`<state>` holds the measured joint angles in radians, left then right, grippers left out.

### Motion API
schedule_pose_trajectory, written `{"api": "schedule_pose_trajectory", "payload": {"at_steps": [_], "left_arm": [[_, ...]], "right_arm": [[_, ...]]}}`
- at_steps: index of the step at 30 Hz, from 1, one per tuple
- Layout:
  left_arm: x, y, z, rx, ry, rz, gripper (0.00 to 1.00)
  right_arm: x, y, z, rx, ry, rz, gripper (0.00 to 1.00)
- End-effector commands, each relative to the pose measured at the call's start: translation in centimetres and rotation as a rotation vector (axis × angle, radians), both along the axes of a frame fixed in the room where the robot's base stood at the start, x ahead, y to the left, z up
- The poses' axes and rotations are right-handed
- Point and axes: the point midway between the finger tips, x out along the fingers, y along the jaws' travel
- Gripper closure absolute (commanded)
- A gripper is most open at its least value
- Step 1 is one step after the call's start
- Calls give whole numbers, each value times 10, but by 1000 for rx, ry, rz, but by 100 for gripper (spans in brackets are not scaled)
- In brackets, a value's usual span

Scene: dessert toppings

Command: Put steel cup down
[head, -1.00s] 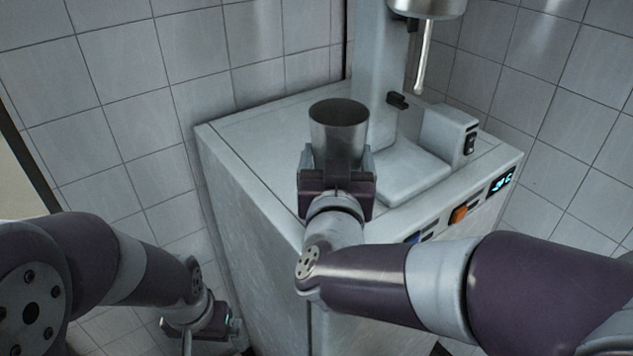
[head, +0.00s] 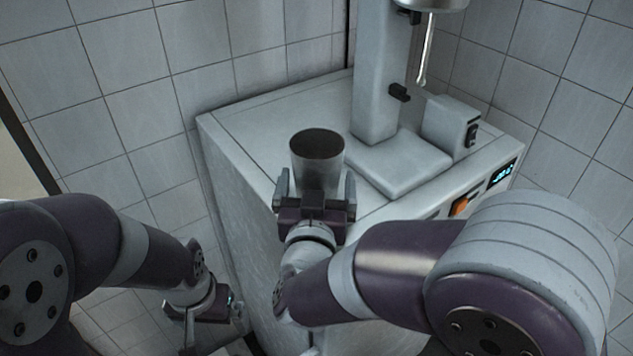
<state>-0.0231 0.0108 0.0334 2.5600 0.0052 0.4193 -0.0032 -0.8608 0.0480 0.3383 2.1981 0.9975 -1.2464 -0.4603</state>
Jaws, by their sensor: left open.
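The steel cup (head: 318,172) is upright at the front of the machine's top, left of the raised plate. Its dark open mouth faces up. My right gripper (head: 316,190) is in front of it with one finger on each side. The fingers stand slightly apart from the cup wall, so it looks open around the cup. The cup's base is hidden behind the gripper, so its contact with the top cannot be seen. My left gripper (head: 212,318) is open and empty, low beside the machine's left side.
The grey machine (head: 245,130) carries a column (head: 376,85) with a hanging metal spindle (head: 425,50), a raised plate (head: 400,165) and a switch box (head: 452,128). An orange button (head: 460,205) and a display (head: 502,174) are on its front. Tiled walls close off the back. The top's left part is clear.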

Motion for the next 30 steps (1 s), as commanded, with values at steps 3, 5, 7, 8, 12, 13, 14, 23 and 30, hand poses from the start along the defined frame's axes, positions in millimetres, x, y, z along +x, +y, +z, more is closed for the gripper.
{"api": "schedule_pose_trajectory", "payload": {"at_steps": [3, 5, 7, 8, 12, 13, 14, 23, 30], "left_arm": [[0, 0, 0, 0, 0, 0, 0], [0, 0, 2, 0, 0, 0, 0], [0, 0, 0, 0, 0, 0, 0], [0, 0, -2, 0, 0, 0, 0], [0, 0, -12, 0, 0, 0, 0], [0, 0, -14, 0, 0, 0, 0], [0, 0, -16, 0, 0, 0, 0], [0, 0, -30, 0, 0, 0, 0], [0, 0, -30, 0, 0, 0, 0]], "right_arm": [[0, 0, 0, 0, 0, 0, 0], [0, 0, 3, 0, 0, 0, 0], [-4, 1, 2, 1, -1, 2, 0], [-7, 1, 1, 1, -1, 2, 0], [-35, 3, -1, 2, -1, 6, 0], [-42, 4, 0, 2, -2, 6, 0], [-49, 5, 0, 3, -2, 7, 0], [-112, 8, 1, 1, -1, 4, 0], [-120, 7, 3, -1, 0, -1, 0]]}}
